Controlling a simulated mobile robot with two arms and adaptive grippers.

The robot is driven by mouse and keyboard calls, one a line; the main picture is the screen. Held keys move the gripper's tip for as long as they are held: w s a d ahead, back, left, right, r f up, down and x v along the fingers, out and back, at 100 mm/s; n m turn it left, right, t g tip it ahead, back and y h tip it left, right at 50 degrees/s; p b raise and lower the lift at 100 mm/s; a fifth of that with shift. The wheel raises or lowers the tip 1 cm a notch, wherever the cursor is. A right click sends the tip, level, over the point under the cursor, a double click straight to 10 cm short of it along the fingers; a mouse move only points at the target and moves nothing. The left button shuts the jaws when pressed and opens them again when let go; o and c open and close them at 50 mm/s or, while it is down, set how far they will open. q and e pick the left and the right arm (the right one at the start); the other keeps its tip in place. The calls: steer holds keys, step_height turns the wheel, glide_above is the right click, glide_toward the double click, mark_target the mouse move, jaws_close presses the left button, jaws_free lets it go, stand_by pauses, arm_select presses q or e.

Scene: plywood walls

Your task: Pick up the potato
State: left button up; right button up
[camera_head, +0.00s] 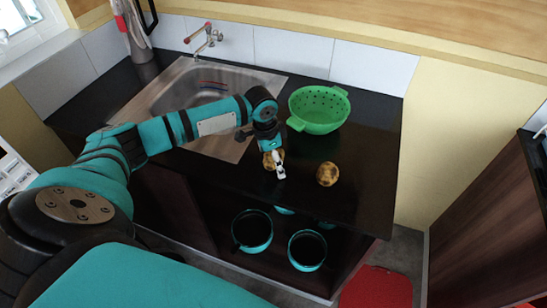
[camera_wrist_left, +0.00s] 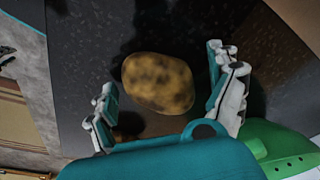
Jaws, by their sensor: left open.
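A brown, dark-spotted potato (camera_head: 268,161) lies on the black countertop, partly hidden by my left gripper (camera_head: 279,168) in the head view. In the left wrist view this potato (camera_wrist_left: 158,83) is in full sight, ahead of and between the spread fingers of the left gripper (camera_wrist_left: 170,95). The fingers are open and apart from it. A second potato (camera_head: 327,174) lies on the counter to the right of the gripper. A brown patch behind the left finger in the wrist view seems to be part of it. My right gripper is not in view.
A green colander (camera_head: 320,109) stands behind the potatoes. A steel sink (camera_head: 165,103) with a tap (camera_head: 207,38) is to the left. Two pots (camera_head: 252,230) (camera_head: 307,250) sit below the counter's front edge. The counter's right end is clear.

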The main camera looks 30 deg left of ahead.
arm_select(q)
steer(key=c, duration=1.3)
steer(key=shift+r, duration=0.1)
